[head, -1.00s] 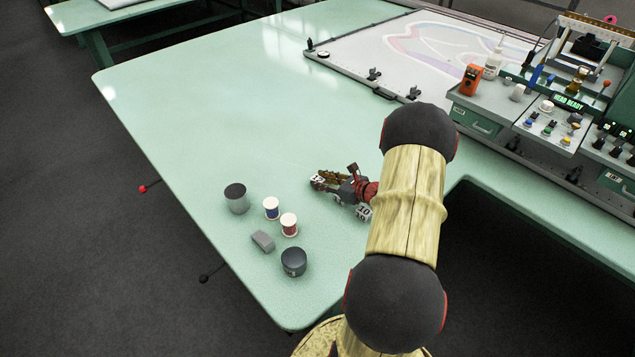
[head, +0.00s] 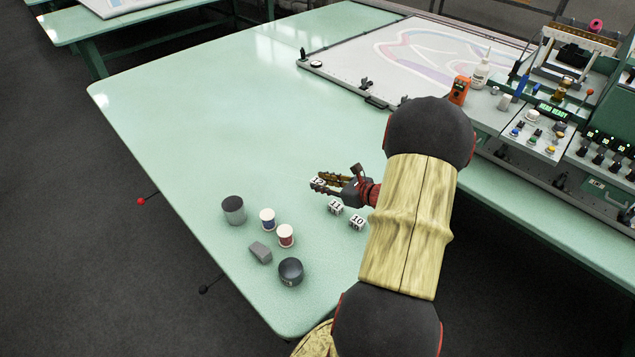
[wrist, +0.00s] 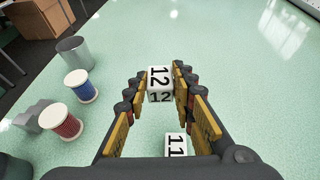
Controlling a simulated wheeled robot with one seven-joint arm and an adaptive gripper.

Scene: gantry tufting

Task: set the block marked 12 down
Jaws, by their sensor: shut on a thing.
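The white block marked 12 (head: 317,182) is between the fingertips of my gripper (head: 326,183), over the left-middle part of the green table. In the wrist view, block 12 (wrist: 160,83) sits between the two fingertips of the gripper (wrist: 160,86), its number showing on two faces. I cannot tell whether its underside touches the table. The block marked 11 (head: 335,207) stands on the table nearer to me, apart from block 12; it also shows in the wrist view (wrist: 176,145), below the fingers. The block marked 10 (head: 357,222) stands to the right of block 11.
A grey cylinder (head: 233,210), a blue spool (head: 268,219), a red spool (head: 285,236), a grey wedge-like piece (head: 260,253) and a dark round container (head: 290,271) stand left of the blocks. The table (head: 220,110) beyond is clear. A control console (head: 535,135) stands at the right.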

